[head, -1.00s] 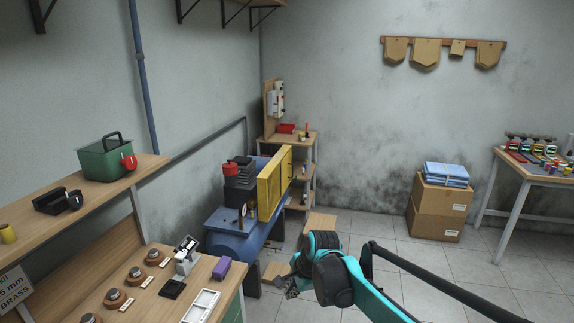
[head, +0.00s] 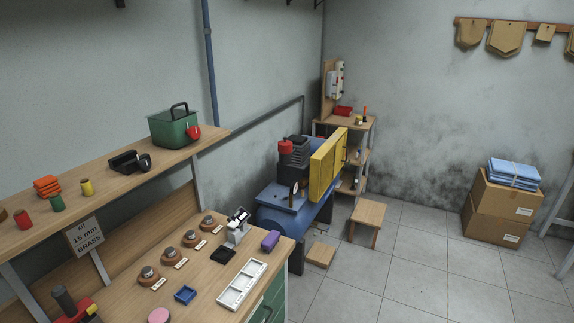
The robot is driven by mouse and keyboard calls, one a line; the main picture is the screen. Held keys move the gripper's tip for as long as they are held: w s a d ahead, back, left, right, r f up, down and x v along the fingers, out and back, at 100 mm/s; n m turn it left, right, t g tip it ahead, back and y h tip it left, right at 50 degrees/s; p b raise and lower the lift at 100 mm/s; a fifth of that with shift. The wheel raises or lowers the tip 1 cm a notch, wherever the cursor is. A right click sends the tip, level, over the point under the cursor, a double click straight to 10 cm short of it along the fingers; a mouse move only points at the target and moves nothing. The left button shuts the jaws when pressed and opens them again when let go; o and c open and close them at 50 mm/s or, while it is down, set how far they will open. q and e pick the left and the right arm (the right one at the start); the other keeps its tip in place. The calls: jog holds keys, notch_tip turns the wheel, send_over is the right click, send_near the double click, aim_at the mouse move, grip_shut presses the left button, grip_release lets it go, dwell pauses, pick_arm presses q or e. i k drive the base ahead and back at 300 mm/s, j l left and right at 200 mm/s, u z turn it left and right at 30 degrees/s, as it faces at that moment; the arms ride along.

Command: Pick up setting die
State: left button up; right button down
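Several round metal dies on brown round bases stand in a slanting row on the wooden workbench, at the lower left of the head view. The nearest die (head: 148,273) is at the left end, followed by a second die (head: 170,256), a third die (head: 191,238) and the farthest die (head: 208,222). A small white label lies beside each, too small to read. I cannot tell which one is the setting die. Neither of my grippers is in view.
A shelf (head: 120,190) overhangs the back. Open floor (head: 400,275) lies right.

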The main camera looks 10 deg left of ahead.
aim_at(208, 220)
jog(key=i+l+u, duration=0.1)
jog(key=i+u, duration=0.2)
jog(key=i, duration=0.2)
jog(key=i+l+u, duration=0.3)
jog(key=i, duration=0.2)
jog(key=i+l+u, duration=0.3)
jog(key=i, duration=0.2)
jog(key=j, duration=0.1)
